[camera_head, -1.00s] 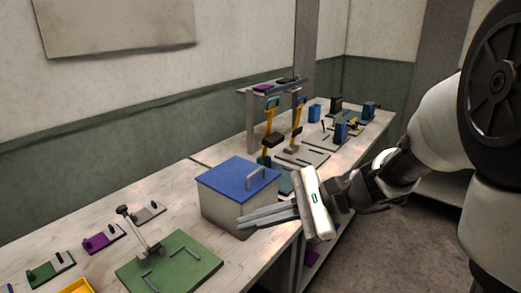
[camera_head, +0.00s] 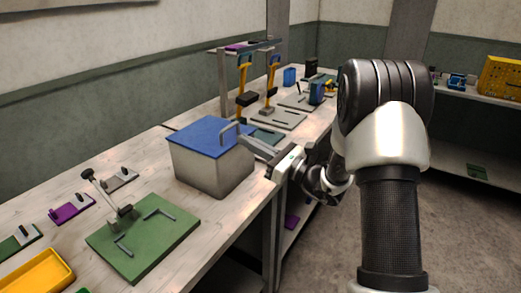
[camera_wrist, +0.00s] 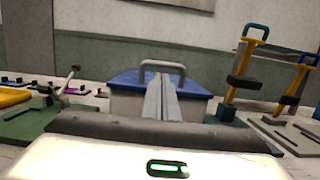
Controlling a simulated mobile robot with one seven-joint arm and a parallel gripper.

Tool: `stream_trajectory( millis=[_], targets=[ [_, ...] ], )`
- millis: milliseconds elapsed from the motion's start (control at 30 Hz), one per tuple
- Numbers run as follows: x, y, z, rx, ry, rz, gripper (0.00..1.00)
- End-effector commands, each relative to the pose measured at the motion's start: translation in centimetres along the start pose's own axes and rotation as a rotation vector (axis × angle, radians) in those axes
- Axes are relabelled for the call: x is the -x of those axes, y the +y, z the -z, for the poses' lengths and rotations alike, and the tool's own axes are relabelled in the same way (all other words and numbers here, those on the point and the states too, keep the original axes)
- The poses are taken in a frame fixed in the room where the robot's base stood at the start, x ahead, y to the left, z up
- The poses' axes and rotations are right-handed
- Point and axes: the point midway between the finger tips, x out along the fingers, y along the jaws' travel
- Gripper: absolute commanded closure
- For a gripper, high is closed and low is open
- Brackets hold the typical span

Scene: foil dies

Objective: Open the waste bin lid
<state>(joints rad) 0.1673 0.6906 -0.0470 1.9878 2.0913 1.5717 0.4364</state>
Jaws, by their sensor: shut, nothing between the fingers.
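The waste bin is a grey box (camera_head: 213,173) with a flat blue lid (camera_head: 199,136) and a grey arched handle (camera_head: 231,130) on top. It stands on the workbench, and the lid lies flat on it. In the wrist view the bin (camera_wrist: 132,103) is straight ahead, with its lid handle (camera_wrist: 162,66) just beyond my fingertips. My gripper (camera_head: 245,140) is shut and empty, its fingers pointing left at the handle's side of the lid. In the wrist view the closed fingers (camera_wrist: 161,85) overlap the lid and bin front; I cannot tell whether they touch.
A green plate with a lever clamp (camera_head: 145,236) and a yellow tray (camera_head: 36,275) lie left of the bin on the wooden bench (camera_head: 235,233). A rear shelf holds a yellow crate (camera_head: 503,78). Floor on the right is open.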

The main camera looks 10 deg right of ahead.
Motion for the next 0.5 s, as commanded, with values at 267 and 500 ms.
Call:
stream_trajectory(
  millis=[267, 500],
  targets=[
    [-2.7, 0.0, 0.0, 0.0, 0.001, -0.001, 1.0],
    [-2.9, 0.0, 0.0, 0.0, 0.001, 0.0, 1.0]
  ],
)
